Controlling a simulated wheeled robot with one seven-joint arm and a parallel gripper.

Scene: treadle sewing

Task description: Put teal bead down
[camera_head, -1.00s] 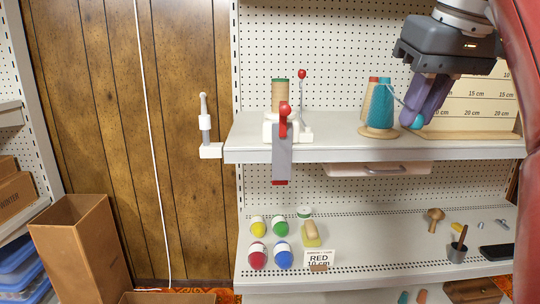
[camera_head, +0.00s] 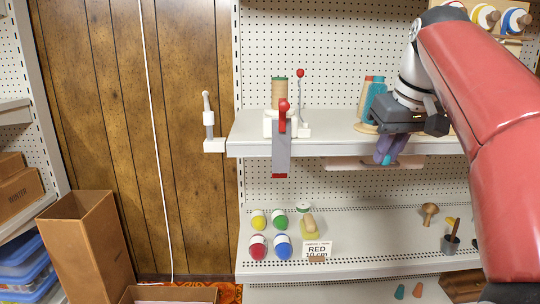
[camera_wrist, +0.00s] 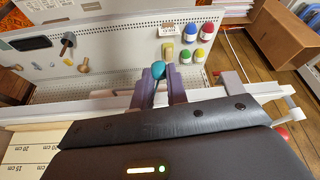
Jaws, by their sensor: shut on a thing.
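The teal bead (camera_wrist: 158,69) is held between the tips of my gripper (camera_wrist: 161,82) in the wrist view. In the head view my gripper (camera_head: 387,158) hangs in front of the upper shelf's front edge, fingers pointing down.
A white clamp with a red handle (camera_head: 283,120) stands on the upper shelf to the left.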

